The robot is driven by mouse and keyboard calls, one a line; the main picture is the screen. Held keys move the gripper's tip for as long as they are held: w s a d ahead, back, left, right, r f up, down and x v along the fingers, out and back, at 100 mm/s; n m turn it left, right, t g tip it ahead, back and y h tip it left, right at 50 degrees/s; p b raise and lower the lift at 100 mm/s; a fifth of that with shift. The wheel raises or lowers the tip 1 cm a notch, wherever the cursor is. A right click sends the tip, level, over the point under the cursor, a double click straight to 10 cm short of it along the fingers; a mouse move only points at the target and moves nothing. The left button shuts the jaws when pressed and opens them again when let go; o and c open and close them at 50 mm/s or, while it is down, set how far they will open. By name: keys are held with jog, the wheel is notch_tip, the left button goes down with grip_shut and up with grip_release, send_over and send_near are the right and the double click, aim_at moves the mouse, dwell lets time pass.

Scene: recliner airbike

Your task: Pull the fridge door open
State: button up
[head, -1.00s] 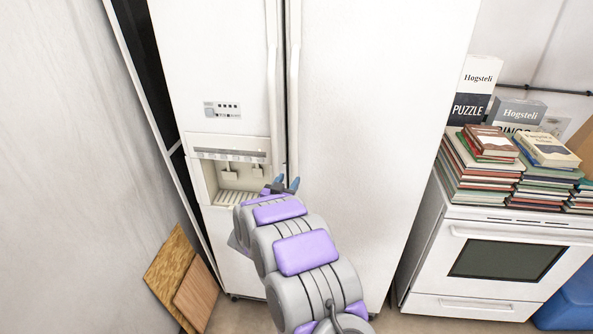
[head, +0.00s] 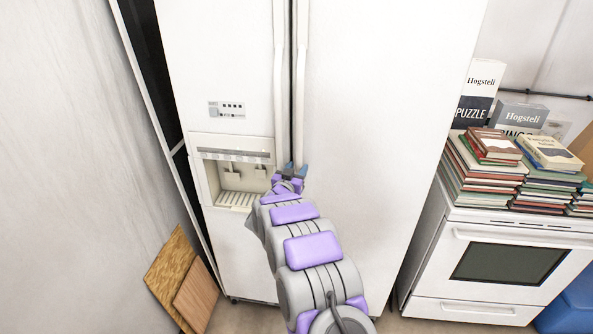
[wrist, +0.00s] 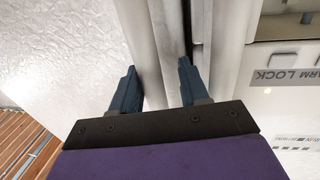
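The white fridge has two tall doors side by side, a plain right door (head: 380,110) and a left door (head: 225,60) with a dispenser. Both look shut, with a dark seam between them. A long right handle (head: 301,80) and left handle (head: 280,80) run along the seam. My gripper (head: 296,171) is at the lower part of the handles. In the wrist view my gripper (wrist: 158,85) is open, its two blue fingers apart with white handle bars (wrist: 168,40) reaching between them. Contact cannot be told.
A white oven (head: 510,262) with stacked books (head: 487,165) and boxes stands right of the fridge. Wooden boards (head: 180,275) lean at the lower left by the pale wall (head: 70,150). Some floor shows below the fridge.

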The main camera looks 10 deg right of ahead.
jog(key=shift+d, duration=0.5)
jog(key=c, duration=0.6)
jog(key=shift+a, duration=0.2)
grip_shut()
jog(key=shift+s, duration=0.1)
